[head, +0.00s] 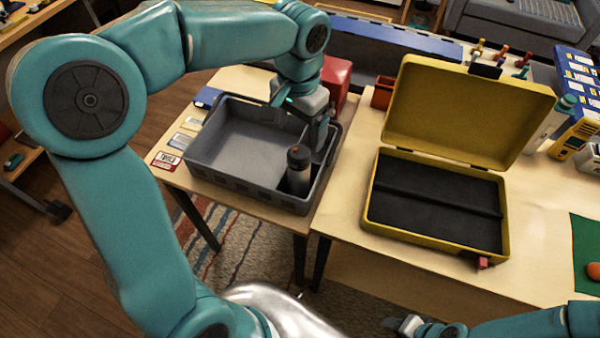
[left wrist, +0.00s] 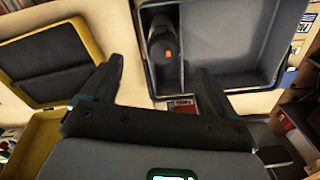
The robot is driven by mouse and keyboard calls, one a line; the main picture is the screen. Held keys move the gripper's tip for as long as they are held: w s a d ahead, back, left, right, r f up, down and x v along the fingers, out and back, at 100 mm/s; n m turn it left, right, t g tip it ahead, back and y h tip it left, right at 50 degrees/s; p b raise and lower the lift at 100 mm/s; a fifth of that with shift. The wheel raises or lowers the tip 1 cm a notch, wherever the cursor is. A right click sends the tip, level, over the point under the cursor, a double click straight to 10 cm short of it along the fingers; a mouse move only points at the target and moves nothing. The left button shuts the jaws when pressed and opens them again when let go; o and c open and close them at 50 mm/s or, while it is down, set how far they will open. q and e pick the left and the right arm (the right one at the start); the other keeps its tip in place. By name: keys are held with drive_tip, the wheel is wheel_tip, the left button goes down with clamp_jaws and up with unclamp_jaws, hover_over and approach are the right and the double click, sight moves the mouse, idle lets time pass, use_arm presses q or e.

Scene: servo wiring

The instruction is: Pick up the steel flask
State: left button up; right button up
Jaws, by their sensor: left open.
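The steel flask (head: 299,172), grey with a dark cap and a small orange mark on top, stands upright in the narrow right compartment of the grey bin (head: 225,180). In the left wrist view the flask (left wrist: 161,35) is seen from above, beyond the gap between my fingers. My left gripper (head: 318,128) is open and empty, pointing down over the bin's back right part, behind the flask in the head view. Its two dark fingers (left wrist: 153,88) show apart in the left wrist view. My right gripper (head: 403,324) is low at the bottom edge; its jaws are unclear.
An open yellow case (head: 508,215) with dark foam stands on the table right of the bin. A red box (head: 337,78) stands behind the bin. Labelled cards (head: 165,161) lie at its left. A green mat (head: 588,250) is at the far right.

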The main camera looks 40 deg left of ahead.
sight(300, 151)
use_arm(q)
drive_tip(key=f, duration=0.6)
drive_tip(key=shift+w+d, duration=0.1)
drive_tip(key=shift+w, duration=0.25)
drive_tip(key=shift+s+f, duration=0.15)
drive_tip(key=shift+f, duration=0.2)
drive_tip(key=shift+s+f, duration=0.15)
drive_tip(key=shift+s, duration=0.05)
drive_tip(key=f, duration=0.3)
drive_tip(key=w+f+p, duration=0.1)
drive_tip(key=shift+a+f, duration=0.35)
drive_tip(key=shift+f, duration=0.05)
drive_tip(key=shift+s+a+f, duration=0.1)
drive_tip(key=shift+s+f, duration=0.1)
drive_tip(key=shift+f, duration=0.05)
drive_tip(key=shift+w, duration=0.15)
drive_tip(key=c, duration=0.7)
clamp_jaws()
